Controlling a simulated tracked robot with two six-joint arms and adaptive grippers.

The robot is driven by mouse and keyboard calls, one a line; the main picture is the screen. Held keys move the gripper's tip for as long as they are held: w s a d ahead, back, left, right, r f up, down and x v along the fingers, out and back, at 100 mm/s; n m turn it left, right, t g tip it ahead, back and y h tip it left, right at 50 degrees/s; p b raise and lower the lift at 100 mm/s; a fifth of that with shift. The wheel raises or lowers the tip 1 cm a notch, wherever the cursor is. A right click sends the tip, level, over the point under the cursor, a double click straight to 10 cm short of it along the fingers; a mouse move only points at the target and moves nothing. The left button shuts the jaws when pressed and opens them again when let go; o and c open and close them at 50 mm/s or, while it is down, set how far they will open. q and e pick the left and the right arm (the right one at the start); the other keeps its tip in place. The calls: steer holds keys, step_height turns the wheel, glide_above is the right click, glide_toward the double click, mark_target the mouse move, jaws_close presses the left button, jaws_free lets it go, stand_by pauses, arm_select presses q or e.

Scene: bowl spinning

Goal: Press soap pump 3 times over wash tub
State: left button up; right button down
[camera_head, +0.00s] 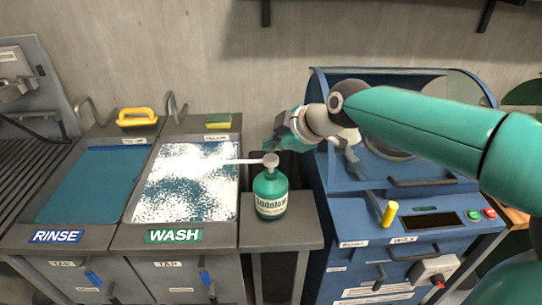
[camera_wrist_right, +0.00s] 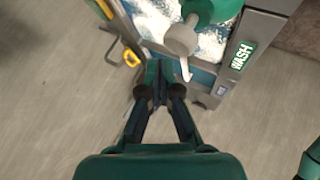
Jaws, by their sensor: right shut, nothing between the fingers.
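The green soap pump bottle (camera_head: 271,197) stands upright on a small grey stand between the wash tub and the blue machine. Its grey pump head (camera_head: 270,160) has a long white spout pointing left over the wash tub (camera_head: 172,236), which holds blue water with white foam. In the right wrist view the bottle (camera_wrist_right: 214,8) and pump head (camera_wrist_right: 181,40) are at the top. My right gripper (camera_head: 284,143) is just above and behind the pump head in the head view, and its fingers are shut and empty in the wrist view (camera_wrist_right: 160,88). My left gripper is not in view.
The rinse tub (camera_head: 90,185) with flat blue water is left of the wash tub. The blue machine (camera_head: 360,215) with a raised clear lid stands close on the right, beneath my right arm.

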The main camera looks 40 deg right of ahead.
steer(key=shift+r+p, duration=1.55)
steer(key=shift+r, duration=0.9)
steer(key=m, duration=0.3)
steer(key=shift+m, duration=0.4)
steer(key=m, duration=0.4)
steer(key=shift+w+d+f, duration=0.1)
steer(key=shift+d+f, duration=0.05)
steer(key=shift+d, duration=0.05)
steer(key=m, duration=0.4)
steer(key=m+p, duration=0.1)
steer(key=m, duration=0.1)
steer(key=shift+d+r+h, duration=0.15)
steer(key=shift+r+h, duration=0.15)
steer(key=r+m+p, duration=0.2)
steer(key=m+p, duration=0.1)
steer(key=r+m+p, duration=0.1)
steer(key=m, duration=0.1)
steer(key=shift+a+r, duration=0.2)
steer(key=shift+a, duration=0.1)
